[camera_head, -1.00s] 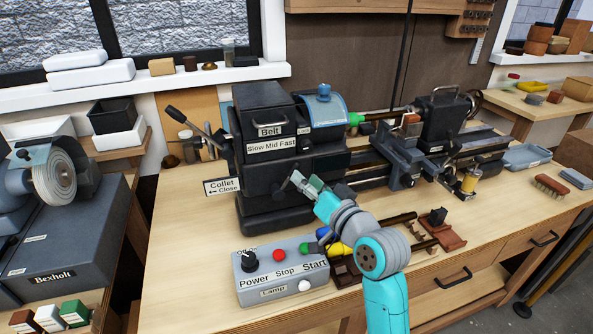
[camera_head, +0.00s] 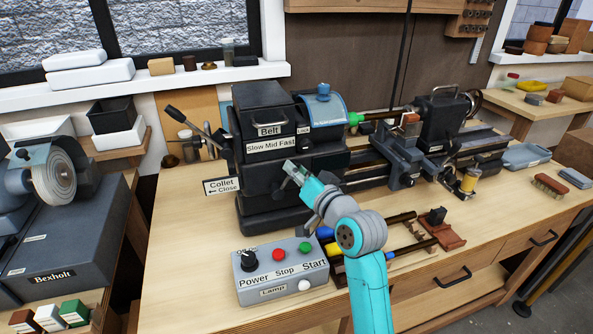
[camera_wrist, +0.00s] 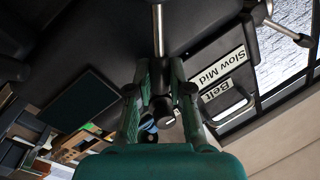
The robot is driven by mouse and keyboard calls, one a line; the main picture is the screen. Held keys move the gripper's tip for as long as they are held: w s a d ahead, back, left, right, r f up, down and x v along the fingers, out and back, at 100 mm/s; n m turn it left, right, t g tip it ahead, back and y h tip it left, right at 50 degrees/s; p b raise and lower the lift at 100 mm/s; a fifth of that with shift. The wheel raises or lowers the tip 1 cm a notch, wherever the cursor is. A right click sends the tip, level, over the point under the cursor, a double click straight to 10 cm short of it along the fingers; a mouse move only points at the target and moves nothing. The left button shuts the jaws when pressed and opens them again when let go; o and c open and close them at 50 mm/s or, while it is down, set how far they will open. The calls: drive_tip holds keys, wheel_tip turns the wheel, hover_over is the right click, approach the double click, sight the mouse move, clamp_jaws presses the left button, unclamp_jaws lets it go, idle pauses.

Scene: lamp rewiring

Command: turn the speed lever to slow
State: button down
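The lathe headstock (camera_head: 270,205) is a dark box with a "Slow Mid Fast" label (camera_head: 271,146) on its front. The wrist view shows the "Slow Mid" part of this label (camera_wrist: 222,69) to the right. The speed lever (camera_wrist: 158,30) is a bright metal rod ending in a dark knob, entering from the top of the wrist view. My gripper (camera_head: 292,172) is at the headstock front, below the label. In the wrist view its fingers (camera_wrist: 161,80) lie on both sides of the lever's end and appear closed on it. My gripper hides most of the lever in the head view.
A grey control box (camera_head: 280,272) with a black knob, red and green buttons stands on the bench in front. The collet lever (camera_head: 185,122) sticks out at the headstock's left. Brown rods and a holder (camera_head: 410,245) lie right of my arm.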

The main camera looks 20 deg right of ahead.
sight(255, 171)
drive_tip(key=shift+a, duration=0.1)
drive_tip(key=a+n, duration=0.1)
drive_tip(key=a+r+n, duration=0.1)
drive_tip(key=n, duration=0.1)
drive_tip(key=shift+g, duration=0.4)
drive_tip(key=a+n, duration=0.2)
drive_tip(key=n, duration=0.1)
drive_tip(key=shift+a+r+g+h, duration=0.2)
drive_tip(key=shift+a+g+h, duration=0.1)
drive_tip(key=shift+h, duration=0.1)
drive_tip(key=a+n, duration=0.2)
drive_tip(key=n, duration=0.1)
drive_tip(key=shift+a+f+h, duration=0.1)
drive_tip(key=shift+f+h, duration=0.1)
drive_tip(key=shift+h, duration=0.1)
drive_tip(key=shift+a+f+n+g+h, duration=0.15)
drive_tip(key=shift+a+f+n+h, duration=0.1)
drive_tip(key=shift+a+n, duration=0.25)
drive_tip(key=shift+a+f+n+g+h, duration=0.15)
drive_tip(key=shift+a+n+h, duration=0.15)
drive_tip(key=shift+n, duration=0.3)
drive_tip(key=shift+f, duration=0.1)
drive_tip(key=c, duration=1.1)
unclamp_jaws()
drive_tip(key=shift+o, duration=0.2)
